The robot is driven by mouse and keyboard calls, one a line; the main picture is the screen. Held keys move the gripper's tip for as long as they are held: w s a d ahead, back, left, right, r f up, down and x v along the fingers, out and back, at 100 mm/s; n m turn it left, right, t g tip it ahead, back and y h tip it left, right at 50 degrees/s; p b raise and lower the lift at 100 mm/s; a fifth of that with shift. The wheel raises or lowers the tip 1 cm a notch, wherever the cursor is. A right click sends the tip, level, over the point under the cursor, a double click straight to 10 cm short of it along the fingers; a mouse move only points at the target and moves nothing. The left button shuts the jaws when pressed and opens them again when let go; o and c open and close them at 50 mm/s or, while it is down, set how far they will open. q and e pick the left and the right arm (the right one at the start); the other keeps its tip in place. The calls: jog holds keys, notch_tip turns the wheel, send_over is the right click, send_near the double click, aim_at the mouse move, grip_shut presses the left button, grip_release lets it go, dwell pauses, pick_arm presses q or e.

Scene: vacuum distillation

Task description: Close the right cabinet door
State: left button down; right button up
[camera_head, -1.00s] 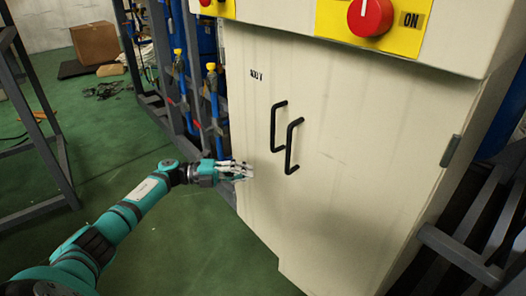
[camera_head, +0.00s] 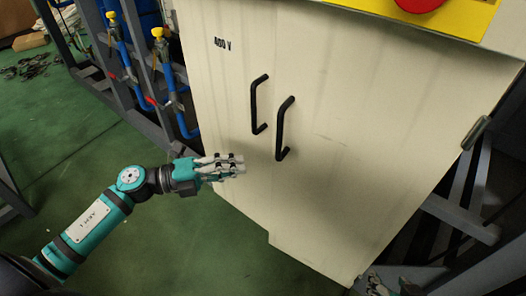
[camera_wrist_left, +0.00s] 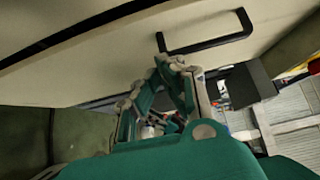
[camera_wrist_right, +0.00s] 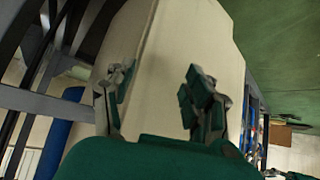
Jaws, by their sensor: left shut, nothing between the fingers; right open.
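The cream cabinet's right door (camera_head: 370,135) carries a black vertical handle (camera_head: 285,128). The left door (camera_head: 215,95) has its own black handle (camera_head: 259,104). In the head view both doors look about flush, but I cannot tell whether the right one is fully shut. My left gripper (camera_head: 238,165) is shut and empty, in front of the lower left door, below the handles. In the left wrist view its fingers (camera_wrist_left: 170,75) are near a black handle (camera_wrist_left: 207,38). My right gripper (camera_head: 385,287) is open, low by the cabinet's right side; its fingers (camera_wrist_right: 160,95) are spread before a cream panel (camera_wrist_right: 165,55).
A metal latch or hinge (camera_head: 475,132) is on the cabinet's right edge. A grey frame (camera_head: 460,215) stands close to the right. Blue pipes with yellow valves (camera_head: 165,80) stand at the left. Green floor (camera_head: 220,250) is clear in front.

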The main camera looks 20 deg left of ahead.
pick_arm(q)
jog(key=w+d+b, duration=0.1)
jog(key=w+d, duration=0.4)
jog(key=w, duration=0.1)
jog(key=shift+w, duration=0.25)
pick_arm(e)
jog(key=shift+w+a+r+t+y, duration=0.1)
jog(key=shift+w+a+r+t, duration=0.15)
jog(key=shift+w+r+t, duration=0.35)
jog(key=shift+w+a+r+t+y, duration=0.1)
jog(key=shift+w+a+r+t, duration=0.25)
jog(key=shift+w+r, duration=0.25)
jog(key=shift+w+a+r+t+y, duration=0.1)
jog(key=shift+w+a+r+t, duration=0.1)
jog(key=shift+w+r+t, duration=0.45)
pick_arm(q)
jog(key=shift+a, duration=0.1)
pick_arm(e)
jog(key=shift+f, duration=0.15)
